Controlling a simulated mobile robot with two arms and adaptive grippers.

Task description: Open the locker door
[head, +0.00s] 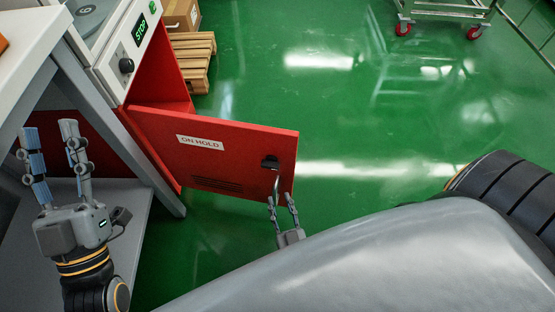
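The red locker door (215,150), marked "ON HOLD", stands swung out from the red locker (170,75), and part of the locker's inside shows. A dark latch recess (270,162) and a small grey handle (277,183) are near its free edge. My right gripper (280,200) is at the lower free corner of the door, just below the handle. Its fingers look spread, with floor showing between them; whether they touch the handle is unclear. My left gripper (48,132) is open and empty at the left, by the grey bench.
A bench (30,55) with grey legs stands at the left, beside a panel with a STOP display (140,30). A wooden pallet (195,60) with a cardboard box (181,14) lies behind the locker. A wheeled cart (445,10) is at the back right. Green floor right of the door is clear.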

